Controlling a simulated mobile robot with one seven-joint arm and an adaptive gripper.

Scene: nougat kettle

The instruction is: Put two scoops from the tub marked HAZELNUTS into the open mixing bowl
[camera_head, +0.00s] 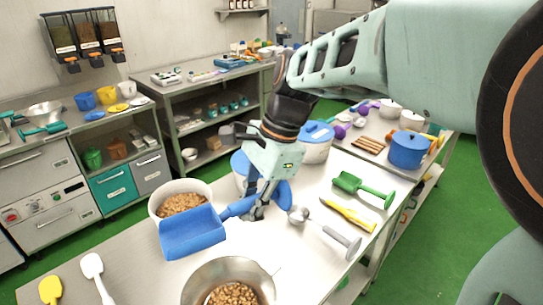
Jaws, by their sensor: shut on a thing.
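My gripper (253,211) is shut on the handle of a blue scoop (193,234). The scoop is held above the table, between the tub and the bowl in the picture; its visible inside looks empty. A white open tub (157,208) with brown nuts (182,204) stands behind the scoop, which hides part of its front. No marking on it is readable. An open metal mixing bowl (197,283) at the front edge of the picture holds light brown nuts or pieces (231,294); its lower part is cut off.
A white tub with a blue lid (317,131) stands behind my gripper; another blue-lidded one is partly hidden by it. A green scoop (362,189), yellow tool (348,214) and metal scoop (325,229) lie at right. A white spatula (94,273) lies front left.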

